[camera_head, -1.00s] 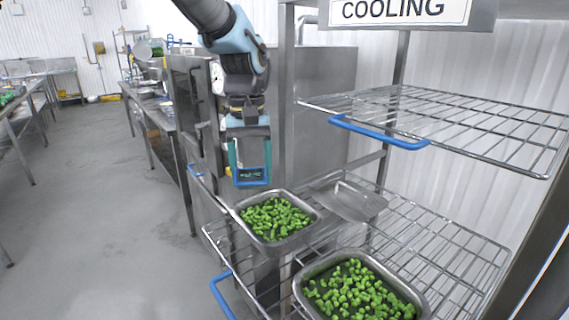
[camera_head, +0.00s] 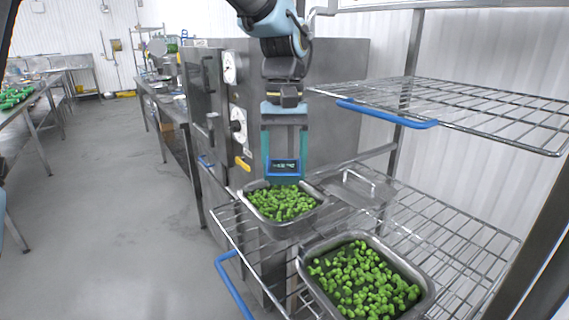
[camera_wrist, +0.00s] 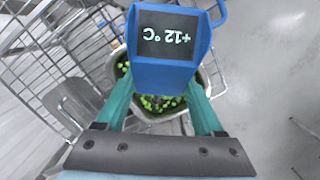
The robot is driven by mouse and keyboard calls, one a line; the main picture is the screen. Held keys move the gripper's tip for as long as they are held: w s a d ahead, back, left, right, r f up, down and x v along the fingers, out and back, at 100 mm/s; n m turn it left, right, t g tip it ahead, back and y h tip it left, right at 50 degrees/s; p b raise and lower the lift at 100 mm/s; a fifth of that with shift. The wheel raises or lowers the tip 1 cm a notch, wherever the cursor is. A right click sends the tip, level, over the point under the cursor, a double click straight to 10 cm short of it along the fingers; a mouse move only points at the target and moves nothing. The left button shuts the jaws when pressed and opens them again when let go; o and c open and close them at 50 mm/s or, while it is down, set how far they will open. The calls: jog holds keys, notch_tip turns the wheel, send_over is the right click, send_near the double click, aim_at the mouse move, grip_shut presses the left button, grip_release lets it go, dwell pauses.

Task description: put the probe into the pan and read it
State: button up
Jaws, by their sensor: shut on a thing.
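The probe (camera_head: 284,168) is a blue-framed device with a dark display. In the wrist view the probe (camera_wrist: 167,40) reads +12 °C, upside down. My gripper (camera_head: 285,158), with teal fingers, is shut on the probe, one finger on each side. It holds the probe upright over the back edge of the farther metal pan (camera_head: 287,229), which holds green vegetable pieces. The wrist view shows green pieces beneath the probe. Its stem is hidden, so I cannot tell whether the tip is in the vegetables.
A second pan (camera_head: 428,301) of green pieces stands nearer on the same wire shelf (camera_head: 445,240). An upper wire shelf (camera_head: 470,110) with a blue edge is at right. A steel cabinet (camera_head: 335,90) stands behind my gripper.

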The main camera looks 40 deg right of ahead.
jog(key=shift+f+b, duration=2.15)
jog(key=shift+f, duration=0.7)
jog(key=shift+r, duration=0.1)
dwell(1.6)
